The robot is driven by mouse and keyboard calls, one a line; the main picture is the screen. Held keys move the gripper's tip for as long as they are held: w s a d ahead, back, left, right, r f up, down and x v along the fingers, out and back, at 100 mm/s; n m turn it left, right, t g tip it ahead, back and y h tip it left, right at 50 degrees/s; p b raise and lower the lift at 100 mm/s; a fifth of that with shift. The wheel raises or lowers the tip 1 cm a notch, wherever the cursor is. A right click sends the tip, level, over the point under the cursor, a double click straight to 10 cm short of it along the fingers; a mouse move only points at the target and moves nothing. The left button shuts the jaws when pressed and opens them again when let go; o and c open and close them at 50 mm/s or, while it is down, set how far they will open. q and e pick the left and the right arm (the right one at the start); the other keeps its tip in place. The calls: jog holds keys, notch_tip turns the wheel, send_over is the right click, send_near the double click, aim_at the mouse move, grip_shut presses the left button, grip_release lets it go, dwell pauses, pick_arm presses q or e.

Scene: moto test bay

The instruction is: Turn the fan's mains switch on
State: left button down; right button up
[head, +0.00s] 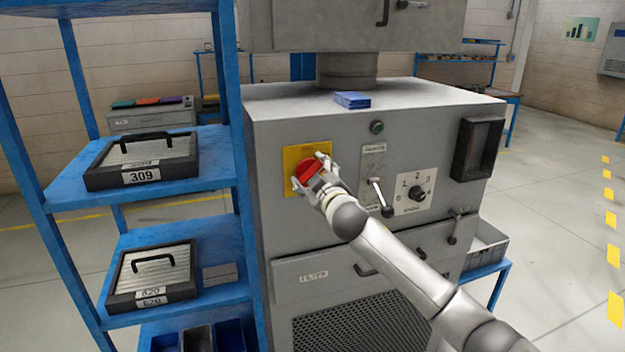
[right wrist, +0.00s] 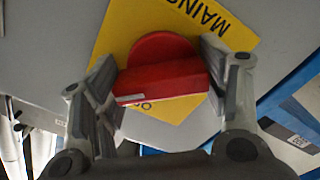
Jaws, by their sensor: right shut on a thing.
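The fan's mains switch is a red rotary knob (head: 307,170) on a yellow plate (head: 291,156), at the left of the grey cabinet's front. My right gripper (head: 313,176) is at the knob, with one finger on each side of it. In the right wrist view, the fingers are shut on the red knob's raised grip bar (right wrist: 165,80). The yellow plate (right wrist: 150,17) behind it reads "MAINS". Part of the plate's other lettering is hidden by the knob. My left gripper is not in view.
A blue shelf (head: 235,150) with numbered cases stands close on the left. The floor (head: 560,240) at right is clear.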

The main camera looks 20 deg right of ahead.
jog(key=m, duration=0.4)
jog(key=shift+f+m+b, duration=0.15)
jog(key=shift+m+b, duration=0.15)
jog(key=shift+m, duration=1.8)
jog(key=o, duration=1)
jog(key=shift+s+d, duration=0.15)
jog(key=shift+s, duration=2.85)
jog(key=shift+s+d, duration=0.1)
jog(key=shift+s, duration=2.9)
